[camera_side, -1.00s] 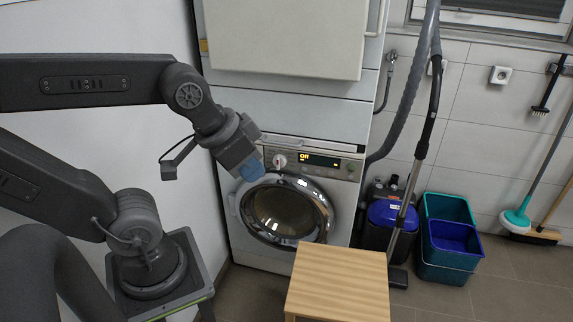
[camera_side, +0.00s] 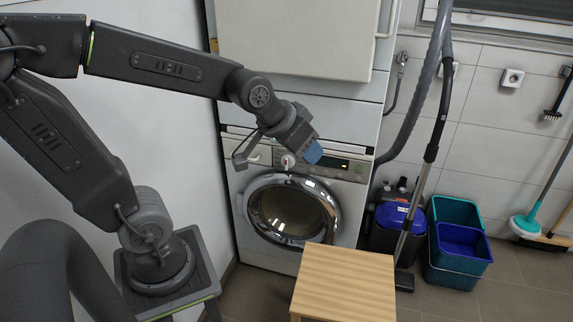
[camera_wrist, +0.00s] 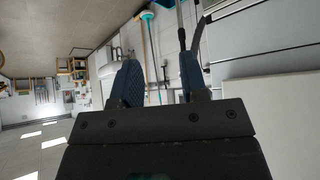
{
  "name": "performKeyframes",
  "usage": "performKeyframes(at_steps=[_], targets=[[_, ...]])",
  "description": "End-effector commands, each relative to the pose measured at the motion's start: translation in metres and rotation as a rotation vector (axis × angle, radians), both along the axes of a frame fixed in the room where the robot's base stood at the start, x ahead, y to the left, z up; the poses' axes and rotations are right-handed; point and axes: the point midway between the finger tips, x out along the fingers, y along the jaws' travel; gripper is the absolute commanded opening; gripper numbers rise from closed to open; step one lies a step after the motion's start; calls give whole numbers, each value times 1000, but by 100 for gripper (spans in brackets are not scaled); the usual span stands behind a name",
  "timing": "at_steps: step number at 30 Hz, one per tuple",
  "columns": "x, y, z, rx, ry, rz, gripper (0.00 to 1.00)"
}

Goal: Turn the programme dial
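The programme dial (camera_side: 288,161) is a pale round knob with a red mark on the control panel of the lower front-loading machine (camera_side: 240,180). My gripper (camera_side: 314,152) is in front of the panel, just right of the dial in the side view. Its blue fingers cover part of the dark display (camera_side: 345,165); a small yellow light still shows there. In the wrist view my gripper (camera_wrist: 160,75) has its two blue fingers apart with nothing between them. The dial is not visible in the wrist view. I cannot tell how far the fingers are from the panel.
The round glass door (camera_side: 292,212) is shut below the panel. A wooden stool (camera_side: 345,285) stands in front of the machine.

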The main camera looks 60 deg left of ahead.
Motion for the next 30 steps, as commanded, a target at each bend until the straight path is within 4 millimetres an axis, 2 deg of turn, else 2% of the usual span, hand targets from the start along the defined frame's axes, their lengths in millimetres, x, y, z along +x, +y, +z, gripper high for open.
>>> performKeyframes(at_steps=[1,6,12,15,18,22,27,30], targets=[[23,13,-10,1,-24,35,45],[88,60,-39,22,-157,133,61],[141,125,-88,65,-308,252,79],[156,159,-119,96,-382,309,79],[163,192,-151,132,-454,365,79],[159,232,-197,186,-546,436,79],[132,272,-258,270,-659,523,79],[110,286,-288,321,-719,565,79]])
